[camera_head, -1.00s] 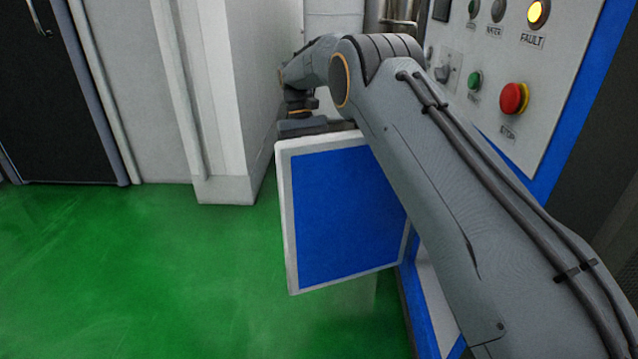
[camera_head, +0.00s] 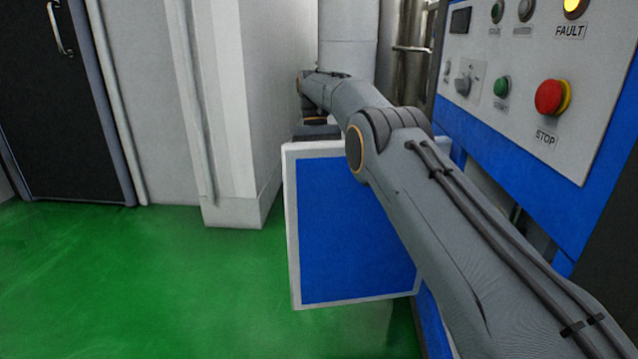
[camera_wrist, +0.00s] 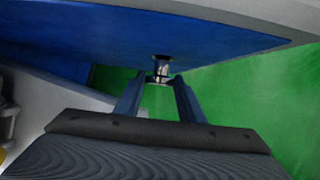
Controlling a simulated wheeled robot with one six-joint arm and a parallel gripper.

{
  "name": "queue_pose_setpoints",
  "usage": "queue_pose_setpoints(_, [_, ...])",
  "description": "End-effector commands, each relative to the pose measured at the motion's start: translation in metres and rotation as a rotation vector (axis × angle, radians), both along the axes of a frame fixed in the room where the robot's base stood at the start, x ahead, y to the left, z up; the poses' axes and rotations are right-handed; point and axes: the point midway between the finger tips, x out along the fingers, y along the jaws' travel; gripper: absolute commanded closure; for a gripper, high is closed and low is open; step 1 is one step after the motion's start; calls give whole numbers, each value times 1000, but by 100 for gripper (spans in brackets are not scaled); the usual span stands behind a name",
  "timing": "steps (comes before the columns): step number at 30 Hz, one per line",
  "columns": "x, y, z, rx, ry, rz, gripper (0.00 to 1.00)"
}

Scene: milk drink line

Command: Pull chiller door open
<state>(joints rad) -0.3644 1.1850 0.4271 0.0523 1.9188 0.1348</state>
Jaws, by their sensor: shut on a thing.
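The chiller door (camera_head: 352,235), a blue panel with a pale frame, stands swung out from the blue cabinet, beside my arm. It also fills the top of the wrist view (camera_wrist: 130,32), seen from close by. My gripper (camera_wrist: 160,80) is shut on the small metal door handle (camera_wrist: 161,68), which sticks out from the blue face. In the head view the fingers and the handle are hidden behind the door and my arm.
A control panel (camera_head: 490,60) with a red stop button (camera_head: 549,97) and a lit yellow fault lamp (camera_head: 574,6) is at the right. A white wall column (camera_head: 228,110) stands left of the door. Open green floor (camera_head: 130,280) lies at the left, before a dark door (camera_head: 62,110).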

Motion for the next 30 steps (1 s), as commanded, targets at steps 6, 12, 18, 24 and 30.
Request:
queue_pose_setpoints(6, [-1,1,-1,1,1,2,100])
queue_pose_setpoints(12, [-1,1,-1,0,1,2,47])
queue_pose_setpoints(18, [0,1,0,-1,0,1,47])
queue_pose_setpoints(24, [-2,0,1,-1,0,6,47])
queue_pose_setpoints(30, [-12,-4,5,-2,1,32,47])
